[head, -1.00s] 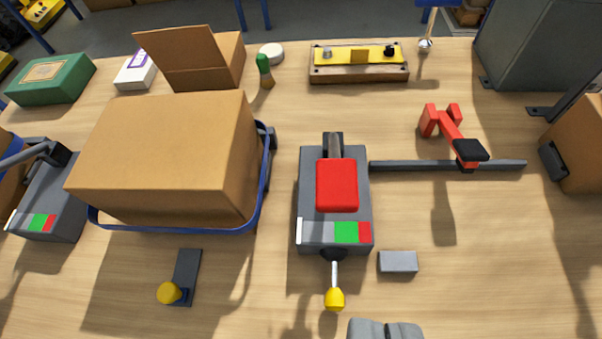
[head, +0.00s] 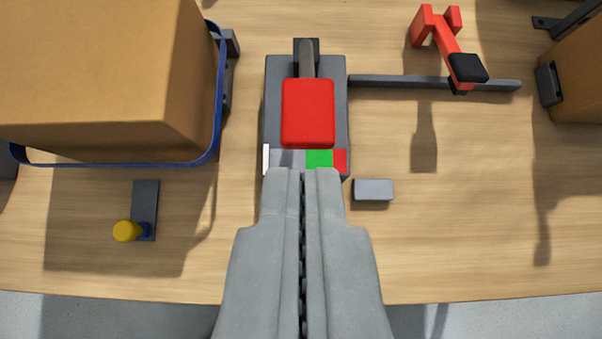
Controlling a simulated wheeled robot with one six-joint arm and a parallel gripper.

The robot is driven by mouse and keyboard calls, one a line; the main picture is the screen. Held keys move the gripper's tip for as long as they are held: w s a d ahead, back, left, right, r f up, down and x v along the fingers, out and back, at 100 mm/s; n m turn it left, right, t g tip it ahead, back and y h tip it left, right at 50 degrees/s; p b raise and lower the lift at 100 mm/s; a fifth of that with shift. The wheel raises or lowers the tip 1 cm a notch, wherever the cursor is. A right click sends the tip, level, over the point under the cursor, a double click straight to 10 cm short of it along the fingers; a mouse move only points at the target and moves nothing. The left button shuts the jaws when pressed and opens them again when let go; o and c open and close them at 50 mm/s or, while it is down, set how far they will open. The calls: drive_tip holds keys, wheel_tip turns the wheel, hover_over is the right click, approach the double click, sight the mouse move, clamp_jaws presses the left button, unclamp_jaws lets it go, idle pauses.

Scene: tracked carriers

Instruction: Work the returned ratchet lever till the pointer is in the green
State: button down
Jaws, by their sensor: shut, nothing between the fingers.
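A grey ratchet unit (head: 272,115) stands on the table, with a red pad (head: 308,112) on its lever, which has a dark arm (head: 306,58) at the back. Its front scale runs grey, green (head: 319,159) and red. A white pointer (head: 266,159) is at the far left end of the scale, away from the green. My gripper (head: 306,172) is shut and empty, its tips at the unit's front edge just below the scale in the picture. I cannot tell whether they touch. The yellow-knobbed front stick is hidden behind my gripper.
A strapped cardboard box (head: 90,70) stands left, with a blue strap (head: 120,164). A yellow knob on a dark plate (head: 126,231) is front left. A small grey block (head: 373,190) sits close right of my gripper. A red clamp (head: 445,45) and bar (head: 400,82) lie right. Front right is clear.

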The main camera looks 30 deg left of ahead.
hover_over(302, 145)
wheel_tip(302, 145, down, 6)
drive_tip(key=f, duration=0.1)
drive_tip(key=shift+s+d+f, duration=0.1)
drive_tip(key=shift+f, duration=0.5)
drive_tip(key=shift+s+d+f, duration=0.1)
drive_tip(key=shift+f, duration=0.85)
drive_tip(key=shift+s+d+f, duration=0.2)
drive_tip(key=shift+s+f, duration=0.25)
drive_tip(key=shift+f, duration=0.3)
wheel_tip(302, 145, down, 7)
drive_tip(key=s+d, duration=0.1)
drive_tip(key=s, duration=0.1)
drive_tip(key=shift+s+d+f, duration=0.15)
drive_tip(key=shift+d, duration=0.05)
drive_tip(key=shift+f, duration=0.15)
